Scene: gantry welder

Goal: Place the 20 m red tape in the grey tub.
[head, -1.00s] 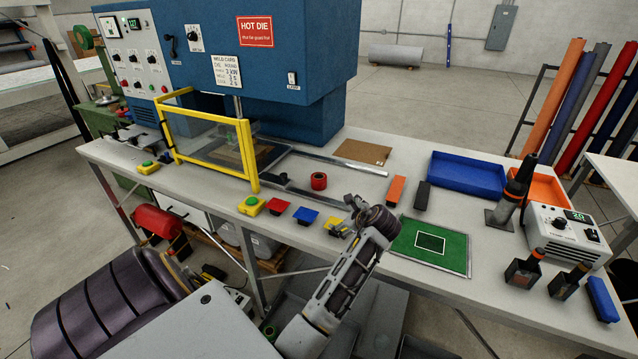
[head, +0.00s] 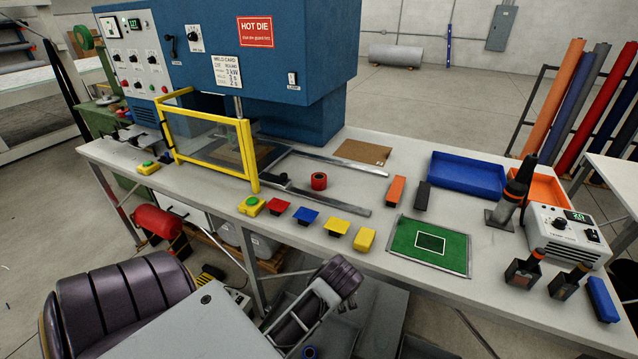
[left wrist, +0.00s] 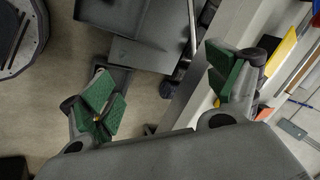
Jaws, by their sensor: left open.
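The red tape (head: 319,181) is a small red roll with a dark centre. It stands on the workbench (head: 392,285), beside the metal rails in front of the welder. My left gripper (left wrist: 160,92) is open and empty in the left wrist view, its green-padded fingers wide apart over the floor beside the bench edge. In the head view my left arm is low in front of the bench, well short of the tape; its fingers are hard to make out there. I cannot pick out the grey tub with certainty. My right gripper is not in view.
The yellow guard frame (head: 250,155) stands left of the tape. Red (head: 277,207), blue (head: 305,215) and yellow (head: 338,227) pieces line the front edge. A green mat (head: 405,243), blue tray (head: 466,178) and orange tray (head: 553,187) are to the right.

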